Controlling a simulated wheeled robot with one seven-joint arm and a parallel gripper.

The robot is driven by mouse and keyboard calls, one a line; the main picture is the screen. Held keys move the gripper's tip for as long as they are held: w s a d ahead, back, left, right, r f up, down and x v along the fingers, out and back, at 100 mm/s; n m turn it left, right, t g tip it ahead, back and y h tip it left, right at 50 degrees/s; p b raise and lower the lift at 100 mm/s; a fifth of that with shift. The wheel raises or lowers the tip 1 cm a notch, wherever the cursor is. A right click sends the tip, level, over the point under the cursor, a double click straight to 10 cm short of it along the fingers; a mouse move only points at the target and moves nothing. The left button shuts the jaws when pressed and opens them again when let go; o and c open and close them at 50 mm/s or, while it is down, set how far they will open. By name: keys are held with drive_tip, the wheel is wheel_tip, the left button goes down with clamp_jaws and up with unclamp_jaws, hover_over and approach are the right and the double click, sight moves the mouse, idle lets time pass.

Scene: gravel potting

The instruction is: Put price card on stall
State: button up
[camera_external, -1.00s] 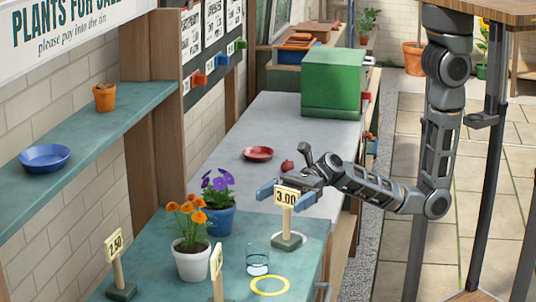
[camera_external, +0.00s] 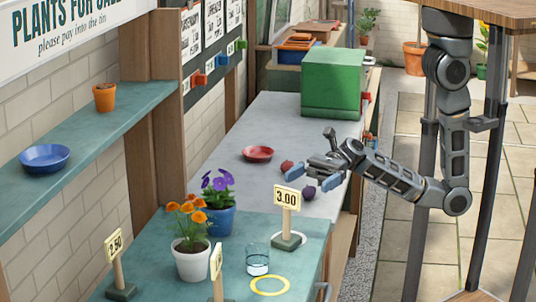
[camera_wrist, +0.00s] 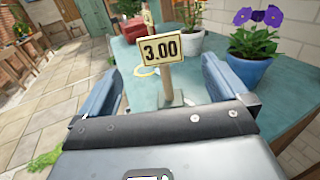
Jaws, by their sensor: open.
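In the wrist view the 3.00 card (camera_wrist: 161,49) is ahead, between and beyond the fingers. My gripper (camera_external: 321,176) is open and empty, apart from the card, behind it and slightly to the right in the external view. In the wrist view my gripper's blue fingers (camera_wrist: 160,85) are spread wide. Another price card reading 2.50 (camera_external: 114,247) stands at the stall's left front.
An orange-flower pot (camera_external: 193,262), a blue pansy pot (camera_external: 219,220), a glass (camera_external: 257,260) and a yellow ring (camera_external: 269,285) are on the stall. An edge-on card (camera_external: 216,262) stands in front.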

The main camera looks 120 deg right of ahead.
drive_tip(key=s+f+n+h, duration=0.1)
drive_tip(key=f, duration=0.1)
drive_tip(key=s+a+f+n+h, duration=0.1)
drive_tip(key=s+f, duration=0.1)
drive_tip(key=f, duration=0.1)
drive_tip(key=s+f+n+g+h, duration=0.1)
drive_tip(key=s+f+n, duration=0.1)
drive_tip(key=f, duration=0.1)
drive_tip(key=shift+s+a+f+h, duration=0.15)
drive_tip(key=shift+a+f+h, duration=0.1)
drive_tip(key=shift+a+h, duration=0.15)
drive_tip(key=s+f+n+g+h, duration=0.1)
drive_tip(key=s+f+n+h, duration=0.2)
drive_tip(key=s+f+n, duration=0.35)
drive_tip(key=s+a+r+n, duration=0.2)
drive_tip(key=s+r+n, duration=0.1)
drive_tip(key=s+n, duration=0.5)
drive_tip(key=s+a+r+n, duration=0.3)
drive_tip(key=s+n, duration=0.6)
drive_tip(key=n, duration=0.4)
drive_tip(key=shift+r, duration=0.2)
